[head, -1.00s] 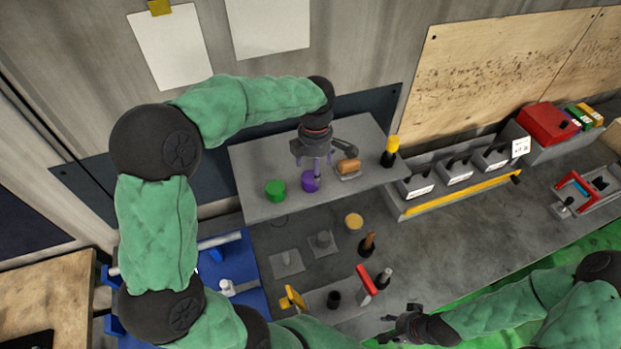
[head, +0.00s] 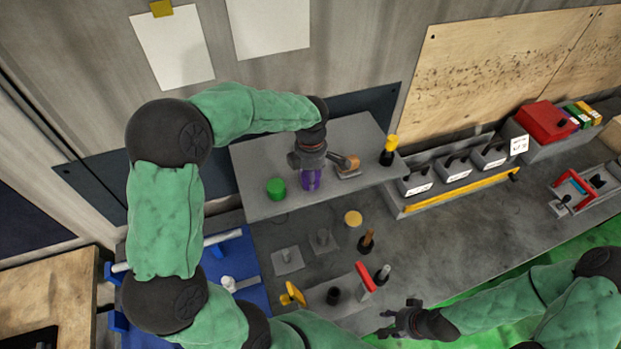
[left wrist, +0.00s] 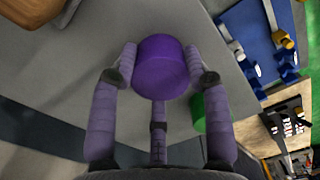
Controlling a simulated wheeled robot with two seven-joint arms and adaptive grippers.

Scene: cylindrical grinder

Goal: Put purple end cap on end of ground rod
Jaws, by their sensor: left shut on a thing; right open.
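The purple end cap (head: 312,182) is at the grey shelf, to the right of a green cap (head: 276,189). My left gripper (left wrist: 162,60) is shut on the purple cap, with its fingers around the cap's sides. I cannot tell whether the cap still touches the shelf. A pale metal rod (head: 226,238) lies on the blue fixture at the lower left, partly hidden behind my left arm. My right gripper (head: 396,323) is open and empty in front of the bench, at the lower right.
The grey shelf (head: 250,162) also holds a wooden-handled brush (head: 348,165) and a yellow-topped bottle (head: 390,146).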

